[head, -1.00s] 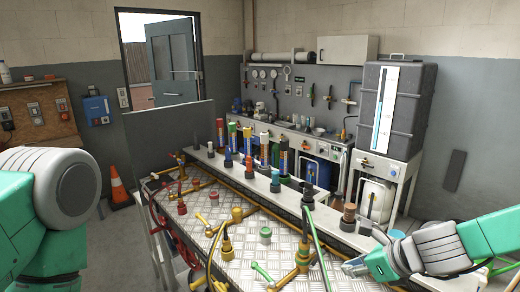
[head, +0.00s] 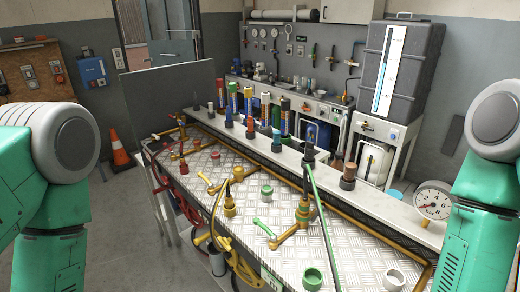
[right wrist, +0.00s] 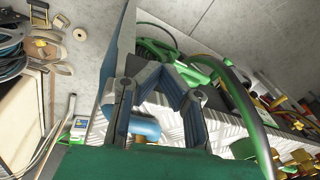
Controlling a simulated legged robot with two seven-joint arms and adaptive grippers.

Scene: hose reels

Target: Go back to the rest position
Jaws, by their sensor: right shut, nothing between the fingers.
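In the head view my left arm stands at the left edge and my right arm at the right edge. Neither gripper shows there. In the right wrist view my right gripper (right wrist: 168,70) has its fingers together with nothing between them. Behind the fingers lie a green hose (right wrist: 245,95) and part of the metal-topped bench. My left gripper is out of every frame.
The metal-topped workbench (head: 205,165) carries yellow pipes, valves and a green hose (head: 322,215). A pressure gauge (head: 433,202) stands at its right, close to my right arm. A grey panel (head: 170,95) rises behind the bench. An orange cone (head: 120,152) stands on the floor at left.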

